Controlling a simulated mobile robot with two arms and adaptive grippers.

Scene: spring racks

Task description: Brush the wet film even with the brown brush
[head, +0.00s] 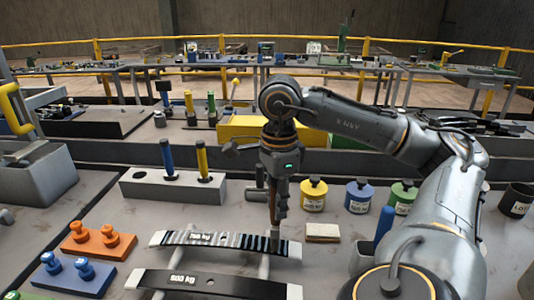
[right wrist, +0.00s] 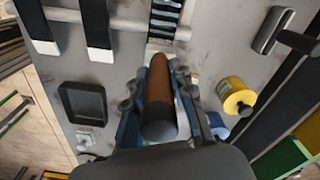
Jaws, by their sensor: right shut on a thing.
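My right gripper (head: 278,212) is shut on the brown brush, pointing down. The brown brush handle (right wrist: 160,92) lies between its fingers in the right wrist view. The brush's pale tip (head: 275,240) is at the right part of the upper leaf spring (head: 218,240), marked 750 kg; I cannot tell whether it touches. This leaf bears dark and light stripes of wet film (right wrist: 166,18). A second, dark leaf (head: 215,282), marked 500 kg, lies in front of it. My left gripper is not in view.
A pale pad (head: 322,232) lies right of the brush. Yellow (head: 314,195), blue (head: 358,196) and green (head: 402,195) pots stand behind it. A grey block (head: 170,187) with blue and yellow handles stands behind the leaves. Orange (head: 98,243) and blue (head: 72,276) knobbed blocks sit left.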

